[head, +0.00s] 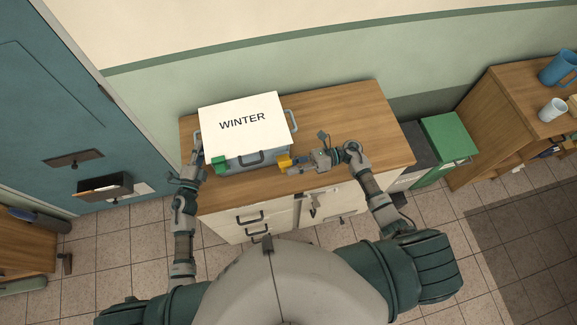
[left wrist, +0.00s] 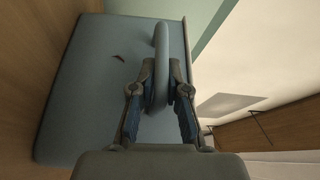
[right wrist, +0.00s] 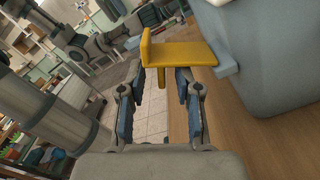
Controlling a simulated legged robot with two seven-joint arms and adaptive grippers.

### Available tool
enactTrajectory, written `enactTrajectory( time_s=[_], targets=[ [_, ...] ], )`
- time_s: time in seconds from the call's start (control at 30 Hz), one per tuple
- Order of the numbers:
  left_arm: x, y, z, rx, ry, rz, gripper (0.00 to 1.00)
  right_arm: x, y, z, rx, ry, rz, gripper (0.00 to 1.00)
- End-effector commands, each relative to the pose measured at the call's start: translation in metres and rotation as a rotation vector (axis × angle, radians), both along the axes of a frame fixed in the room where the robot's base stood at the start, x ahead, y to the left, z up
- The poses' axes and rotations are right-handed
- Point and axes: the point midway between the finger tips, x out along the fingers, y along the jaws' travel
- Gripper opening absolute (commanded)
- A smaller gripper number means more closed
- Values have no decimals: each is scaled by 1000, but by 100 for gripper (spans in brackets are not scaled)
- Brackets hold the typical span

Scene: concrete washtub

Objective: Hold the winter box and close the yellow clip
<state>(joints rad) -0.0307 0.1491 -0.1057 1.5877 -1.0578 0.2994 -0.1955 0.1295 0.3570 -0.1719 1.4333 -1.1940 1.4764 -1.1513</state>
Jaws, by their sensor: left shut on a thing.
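The winter box (head: 228,158) is grey-blue with a white lid (head: 262,106) marked WINTER, standing on the wooden counter. My left gripper (head: 197,158) is at the box's left end. The left wrist view shows its fingers (left wrist: 160,92) shut on the box's side handle (left wrist: 161,50). The yellow clip (head: 284,162) is at the box's front right; in the right wrist view the clip (right wrist: 185,53) juts out from the box wall. My right gripper (head: 304,161) is just right of it, with fingers (right wrist: 159,78) apart and the clip's short tab between or just beyond their tips.
A green clip (head: 219,164) is at the box's front left. The counter top (head: 350,110) is clear right of the box. Drawers with dark handles (head: 250,217) are below. A green bin (head: 447,138) and a shelf with a blue pitcher (head: 559,68) and cup (head: 552,110) stand right.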

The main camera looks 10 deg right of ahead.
Motion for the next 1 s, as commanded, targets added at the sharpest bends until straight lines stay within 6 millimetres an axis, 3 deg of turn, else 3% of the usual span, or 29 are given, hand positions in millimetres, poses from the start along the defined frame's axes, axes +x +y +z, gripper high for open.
enactTrajectory(
  time_s=[0.17, 0.43, 0.57, 1.0],
  targets=[
    [-2, 1, -8, 2, 14, 4, 0, 0, 13, 0, 1, 0, 0, 33],
    [-2, 1, -7, 3, 15, 3, 0, 0, 14, -1, 1, 1, 0, 33],
    [-2, 1, -8, 3, 15, 3, 0, 0, 14, -1, 0, 1, -1, 1],
    [-2, 1, -7, 3, 15, 4, 0, 0, 13, 1, -1, 32, 0, 0]
  ],
)
